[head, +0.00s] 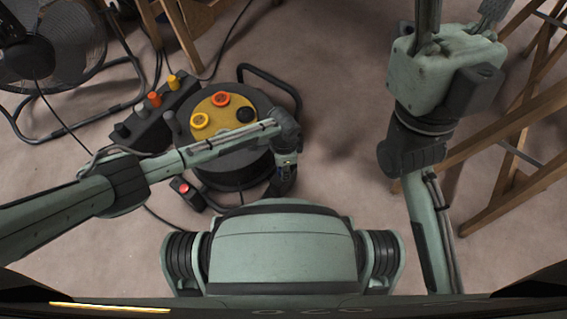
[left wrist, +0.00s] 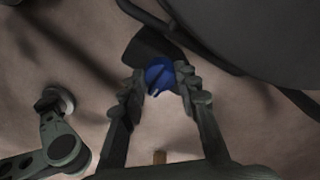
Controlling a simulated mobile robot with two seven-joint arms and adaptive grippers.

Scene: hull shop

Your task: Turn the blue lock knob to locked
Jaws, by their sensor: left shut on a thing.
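The blue lock knob (left wrist: 158,74) shows in the left wrist view, with a dark diagonal line across its face. The two dark fingers of my left gripper (left wrist: 161,88) are closed against it from both sides. In the head view my left gripper (head: 285,178) points down beside the right edge of the cable reel (head: 232,170), and the knob is hidden there. I cannot read a locked or unlocked mark. My right arm (head: 436,225) stands up on the right, away from the reel. Its far end (head: 450,60) runs to the top edge, and no fingertips can be made out.
The reel's yellow face (head: 215,122) carries orange, yellow and black round parts. A dark box with knobs (head: 150,125) lies left of it, and a small box with a red button (head: 184,187) lies below. A fan (head: 50,40) stands upper left; wooden trestles (head: 520,190) stand right.

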